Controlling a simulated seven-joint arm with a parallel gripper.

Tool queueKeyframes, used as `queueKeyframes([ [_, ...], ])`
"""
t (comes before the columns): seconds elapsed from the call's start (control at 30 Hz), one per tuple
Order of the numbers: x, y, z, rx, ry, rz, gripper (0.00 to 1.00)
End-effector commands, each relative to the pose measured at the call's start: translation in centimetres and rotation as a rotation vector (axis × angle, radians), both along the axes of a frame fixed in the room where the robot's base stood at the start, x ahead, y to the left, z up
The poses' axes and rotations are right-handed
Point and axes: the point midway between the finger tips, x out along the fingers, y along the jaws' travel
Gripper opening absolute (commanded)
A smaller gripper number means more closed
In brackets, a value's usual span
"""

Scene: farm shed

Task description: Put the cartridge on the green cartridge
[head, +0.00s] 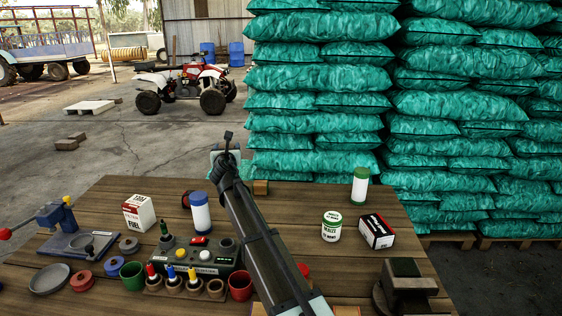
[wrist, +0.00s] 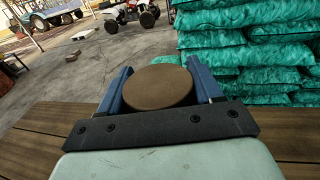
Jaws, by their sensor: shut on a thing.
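My gripper (wrist: 160,85) is shut on a brown, round-topped thing (wrist: 160,88), which sits between its two blue fingers in the wrist view. Its sides are hidden, so I cannot tell whether it is the cartridge. In the head view my gripper (head: 226,155) is over the far edge of the table, and the arm hides most of what it holds. A white cylinder with a green end (head: 360,188), which looks like the green cartridge, stands upright at the back right of the table, well right of my gripper. A white cylinder with a blue end (head: 201,215) stands left of my arm.
A white jar with a green lid (head: 331,230) and a dark box (head: 377,232) stand near the green-ended cylinder. A control box (head: 205,262), a fuel carton (head: 139,214), and cups crowd the left. Stacked teal sacks (head: 320,110) rise behind the table (head: 310,197).

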Motion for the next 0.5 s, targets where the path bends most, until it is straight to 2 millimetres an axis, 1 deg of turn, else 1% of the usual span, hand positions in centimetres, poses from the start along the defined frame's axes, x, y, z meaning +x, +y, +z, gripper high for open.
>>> queueKeyframes([
  [0.07,0.0,-0.1,0.2,0.001,0.000,0.000,0.05],
  [0.17,0.4,-0.8,0.3,0.001,0.000,-0.009,0.05],
  [0.27,1.3,-2.8,0.4,0.000,0.000,-0.031,0.05],
  [0.37,2.5,-5.9,1.0,0.000,-0.001,-0.066,0.05],
  [0.47,4.1,-9.7,2.2,0.002,-0.002,-0.108,0.05],
  [0.5,4.7,-11.3,2.8,0.001,-0.003,-0.126,0.05],
])
